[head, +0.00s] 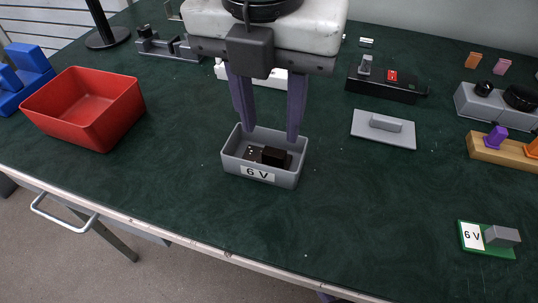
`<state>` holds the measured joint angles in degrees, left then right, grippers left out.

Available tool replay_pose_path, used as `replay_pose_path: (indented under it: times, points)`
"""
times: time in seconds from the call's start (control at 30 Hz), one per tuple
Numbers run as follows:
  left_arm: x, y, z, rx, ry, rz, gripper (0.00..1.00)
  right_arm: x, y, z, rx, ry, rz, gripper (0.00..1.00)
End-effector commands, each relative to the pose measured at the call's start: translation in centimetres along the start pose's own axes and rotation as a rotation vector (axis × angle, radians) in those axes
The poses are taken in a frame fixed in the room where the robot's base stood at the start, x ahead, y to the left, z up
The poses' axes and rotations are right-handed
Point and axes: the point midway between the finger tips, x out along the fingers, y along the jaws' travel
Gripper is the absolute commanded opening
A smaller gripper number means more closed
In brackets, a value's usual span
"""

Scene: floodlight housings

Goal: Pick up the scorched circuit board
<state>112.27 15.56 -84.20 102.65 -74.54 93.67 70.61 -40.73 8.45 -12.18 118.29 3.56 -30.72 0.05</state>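A dark board with a black block, seemingly the scorched circuit board (273,157), lies inside an open grey housing (289,180) labelled 6 V. Its far part is partly shaded and hard to make out. My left gripper (270,133) points down over the housing. Its two fingers are spread wide with nothing between them. Their tips are near the housing's back and right walls; I cannot tell whether they touch. A green board (486,248) with a 6 V label and a grey block lies at the lower right. My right gripper does not show.
A red bin (110,119) stands at left, beside blue blocks (32,66). A grey plate with a handle (384,136) and a black box with a red switch (384,86) lie right of the housing. A wooden strip (487,150) is at right. The table front is clear.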

Motion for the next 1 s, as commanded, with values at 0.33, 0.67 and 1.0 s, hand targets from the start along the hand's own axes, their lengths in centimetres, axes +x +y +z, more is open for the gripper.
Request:
replay_pose_path:
  times: [0.33,0.67,1.0]
  points:
    - [3.7,-0.4,-0.5,0.003,0.002,-0.002,0.36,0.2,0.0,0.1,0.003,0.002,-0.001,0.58]
    - [5.8,-0.4,-0.5,0.002,0.0,-0.003,0.36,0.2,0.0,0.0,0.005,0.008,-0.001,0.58]
    - [5.7,-0.4,-0.5,0.002,-0.001,-0.003,0.04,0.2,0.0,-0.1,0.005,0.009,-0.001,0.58]
